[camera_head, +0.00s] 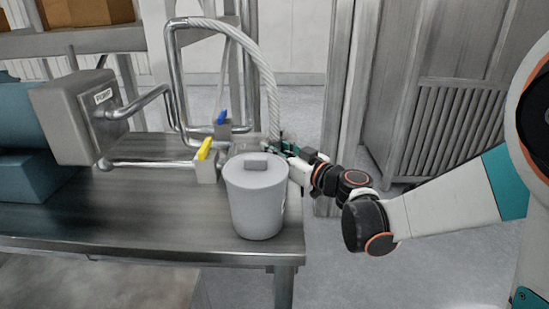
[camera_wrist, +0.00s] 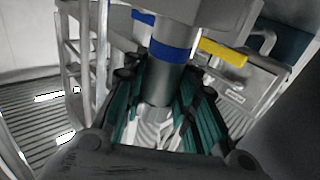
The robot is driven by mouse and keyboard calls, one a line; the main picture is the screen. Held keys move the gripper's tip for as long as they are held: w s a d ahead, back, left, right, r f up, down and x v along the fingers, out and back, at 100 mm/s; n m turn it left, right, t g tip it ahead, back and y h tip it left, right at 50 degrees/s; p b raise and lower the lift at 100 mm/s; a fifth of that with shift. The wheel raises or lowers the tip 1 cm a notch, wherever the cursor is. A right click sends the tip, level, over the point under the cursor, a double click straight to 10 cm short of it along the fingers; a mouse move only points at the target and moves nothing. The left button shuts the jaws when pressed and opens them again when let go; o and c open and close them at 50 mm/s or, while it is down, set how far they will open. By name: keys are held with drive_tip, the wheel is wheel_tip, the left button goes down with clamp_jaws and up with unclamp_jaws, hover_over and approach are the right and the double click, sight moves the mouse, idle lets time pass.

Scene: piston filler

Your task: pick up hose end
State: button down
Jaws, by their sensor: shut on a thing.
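The pale braided hose (camera_head: 265,72) arches from the metal pipe and comes down behind the white lidded bucket (camera_head: 256,202). My gripper (camera_head: 283,147) is at its lower end, just behind and right of the bucket; the fingers are partly hidden there. In the wrist view, the teal-sided fingers of my gripper (camera_wrist: 160,88) are shut around a grey cylindrical hose end (camera_wrist: 158,82). A blue band (camera_wrist: 172,51) crosses the grey part above the fingers. The hose end's contact with the fingers is only partly visible.
A steel table (camera_head: 110,210) carries the bucket, a grey box (camera_head: 72,115) and metal pipes (camera_head: 150,163). A yellow handle (camera_head: 204,149) and a blue handle (camera_head: 221,117) stand close left of my gripper. Open floor lies right of the table.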

drive_tip(key=shift+r, duration=0.1)
wheel_tip(320, 180, up, 25)
drive_tip(key=p, duration=1.1)
drive_tip(key=shift+r, duration=0.15)
